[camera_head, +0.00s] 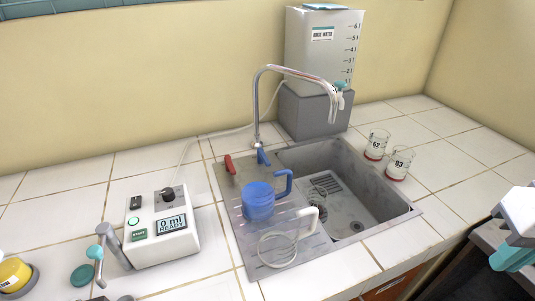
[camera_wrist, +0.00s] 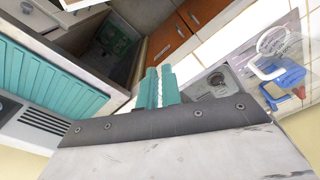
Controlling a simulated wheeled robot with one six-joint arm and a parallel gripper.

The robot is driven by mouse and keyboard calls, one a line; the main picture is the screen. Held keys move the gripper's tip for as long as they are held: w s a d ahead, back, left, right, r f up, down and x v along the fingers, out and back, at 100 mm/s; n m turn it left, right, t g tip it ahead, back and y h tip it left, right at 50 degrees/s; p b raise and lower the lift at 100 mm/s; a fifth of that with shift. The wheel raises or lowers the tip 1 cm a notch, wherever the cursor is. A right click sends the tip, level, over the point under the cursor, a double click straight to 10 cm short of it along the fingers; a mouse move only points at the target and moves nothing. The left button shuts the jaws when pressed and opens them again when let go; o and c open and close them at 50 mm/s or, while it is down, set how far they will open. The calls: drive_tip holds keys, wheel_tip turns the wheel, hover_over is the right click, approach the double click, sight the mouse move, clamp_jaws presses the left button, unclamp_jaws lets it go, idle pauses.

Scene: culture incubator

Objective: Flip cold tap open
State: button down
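The tap has a tall curved chrome spout (camera_head: 266,92) at the back edge of the sink. A blue lever (camera_head: 263,157) sits at the right of its base, and a red lever (camera_head: 229,164) sits at the left. I cannot tell from their angle whether either is open, and no water stream shows. My gripper (camera_head: 513,258), with teal fingers, is at the far right edge, in front of the counter and well apart from the tap. In the wrist view its fingers (camera_wrist: 158,88) are together with nothing held between them.
A blue mug (camera_head: 258,201) and a clear mug (camera_head: 277,249) stand on the drainboard in front of the levers. A dispenser (camera_head: 160,231) stands left.

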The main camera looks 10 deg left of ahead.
drive_tip(key=w+a+f+m+h, duration=0.1)
drive_tip(key=w+a+m, duration=0.3)
drive_tip(key=w+a, duration=0.8)
drive_tip(key=w+a+f+m+t+h, duration=0.1)
drive_tip(key=w+a+f+m, duration=0.2)
drive_tip(key=w+a, duration=0.9)
drive_tip(key=w+a+f+m+h, duration=0.1)
drive_tip(key=w+a+f+m, duration=0.2)
drive_tip(key=w+a, duration=0.8)
drive_tip(key=shift+w+a+m, duration=0.4)
drive_tip(key=shift+a+m, duration=0.5)
drive_tip(key=shift+a, duration=1.2)
drive_tip(key=shift+f, duration=0.1)
drive_tip(key=x, duration=1)
drive_tip(key=shift+w+d, duration=0.15)
drive_tip(key=s+a, duration=0.1)
drive_tip(key=a, duration=0.2)
drive_tip(key=shift+s, duration=0.4)
drive_tip(key=shift+s+a, duration=0.2)
drive_tip(key=shift+a, duration=0.05)
